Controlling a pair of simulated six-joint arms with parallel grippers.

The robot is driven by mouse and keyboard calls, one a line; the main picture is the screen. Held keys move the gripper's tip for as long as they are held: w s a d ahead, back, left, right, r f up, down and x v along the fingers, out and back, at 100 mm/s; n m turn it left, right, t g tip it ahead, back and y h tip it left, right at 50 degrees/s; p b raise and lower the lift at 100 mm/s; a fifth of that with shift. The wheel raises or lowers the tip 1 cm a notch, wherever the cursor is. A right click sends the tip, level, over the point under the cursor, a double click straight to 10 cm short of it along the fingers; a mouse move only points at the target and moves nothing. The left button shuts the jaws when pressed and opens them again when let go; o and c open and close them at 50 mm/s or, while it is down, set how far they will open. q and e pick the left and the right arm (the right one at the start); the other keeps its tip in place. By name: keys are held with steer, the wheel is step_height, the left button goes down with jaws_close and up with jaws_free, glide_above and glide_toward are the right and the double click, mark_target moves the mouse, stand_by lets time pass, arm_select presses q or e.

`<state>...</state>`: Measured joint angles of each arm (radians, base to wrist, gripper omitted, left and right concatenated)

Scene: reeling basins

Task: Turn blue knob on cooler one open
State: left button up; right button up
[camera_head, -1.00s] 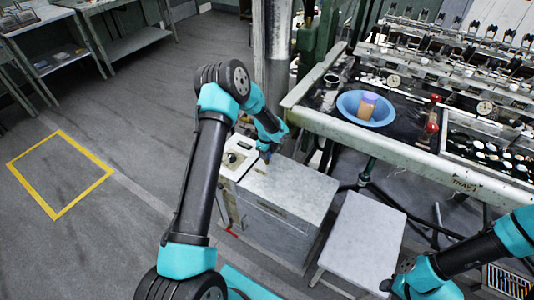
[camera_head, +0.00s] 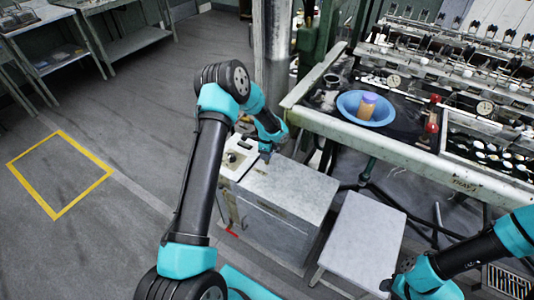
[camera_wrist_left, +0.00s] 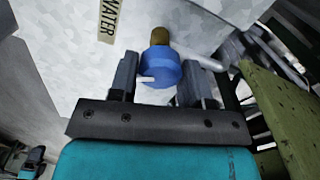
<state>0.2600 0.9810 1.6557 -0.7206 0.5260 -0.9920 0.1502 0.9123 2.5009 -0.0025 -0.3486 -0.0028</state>
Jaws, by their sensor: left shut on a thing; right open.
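The blue knob (camera_wrist_left: 160,68) sits below a brass fitting (camera_wrist_left: 160,36) in the left wrist view, with a small white pointer on its front. My left gripper (camera_wrist_left: 155,85) has one finger on each side of the knob and is shut on it. In the head view my left gripper (camera_head: 266,152) reaches down at the far left part of the grey cooler box (camera_head: 285,190), and hides most of the knob there. My right gripper (camera_head: 388,287) is open and empty at the lower right, far from the knob; its fingers show poorly.
A pale panel with a dial (camera_head: 236,158) stands at the cooler's left end. A grey stool (camera_head: 362,240) stands right of the cooler. The reeling bench (camera_head: 430,158) with a blue bowl (camera_head: 351,101) is behind. A WATER label (camera_wrist_left: 106,20) is near the knob. Floor at left is clear.

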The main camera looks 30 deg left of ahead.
arm_select(q)
steer(key=n, duration=1.3)
steer(key=shift+n, duration=0.4)
steer(key=o, duration=0.9)
steer(key=shift+o, duration=0.2)
step_height(320, 180, up, 18)
steer(key=shift+f, duration=0.25)
stand_by(0.3)
